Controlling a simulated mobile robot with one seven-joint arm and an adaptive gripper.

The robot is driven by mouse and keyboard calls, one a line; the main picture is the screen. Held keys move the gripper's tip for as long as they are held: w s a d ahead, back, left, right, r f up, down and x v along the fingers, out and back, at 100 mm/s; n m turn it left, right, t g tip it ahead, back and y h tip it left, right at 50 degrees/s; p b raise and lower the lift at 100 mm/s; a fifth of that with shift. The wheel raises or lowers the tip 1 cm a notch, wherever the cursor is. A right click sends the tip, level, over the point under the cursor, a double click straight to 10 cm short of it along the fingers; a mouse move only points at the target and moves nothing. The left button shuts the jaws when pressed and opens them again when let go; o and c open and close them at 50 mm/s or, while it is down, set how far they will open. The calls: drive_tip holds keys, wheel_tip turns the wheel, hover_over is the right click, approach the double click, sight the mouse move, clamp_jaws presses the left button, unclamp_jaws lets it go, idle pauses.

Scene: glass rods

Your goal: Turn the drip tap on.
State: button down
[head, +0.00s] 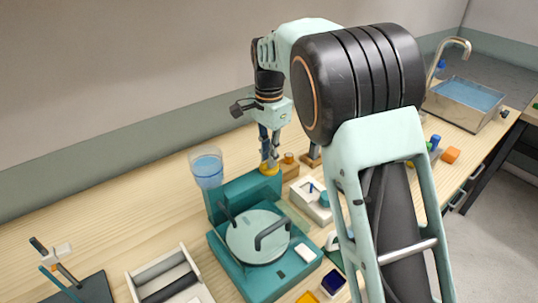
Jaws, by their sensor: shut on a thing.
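A teal machine (240,187) stands on the wooden bench, with a round pale disc (258,236) on its base. A clear cup of blue water (207,168) sits at the upper left of its raised back part. A yellow knob (269,170), which looks like the drip tap, is at the right end of that back part. My gripper (268,160) points down from above and is shut on the yellow knob. The fingers hide part of the knob, and I cannot tell which way it is turned.
A white tray (306,207) and small wooden blocks stand right of the machine. A rack with rollers (164,277) is at the front left. A sink (465,102) with a curved faucet is at the far right.

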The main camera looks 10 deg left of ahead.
drive_tip(key=n+p, duration=0.2)
drive_tip(key=n, duration=0.3)
drive_tip(key=shift+r, duration=0.15)
drive_tip(key=n+p, duration=0.1)
drive_tip(key=n, duration=0.4)
drive_tip(key=shift+p, duration=0.4)
drive_tip(key=n+p, duration=0.1)
drive_tip(key=n, duration=0.6)
drive_tip(key=c, duration=2)
unclamp_jaws()
wheel_tip(320, 180, up, 12)
drive_tip(key=shift+f, duration=0.1)
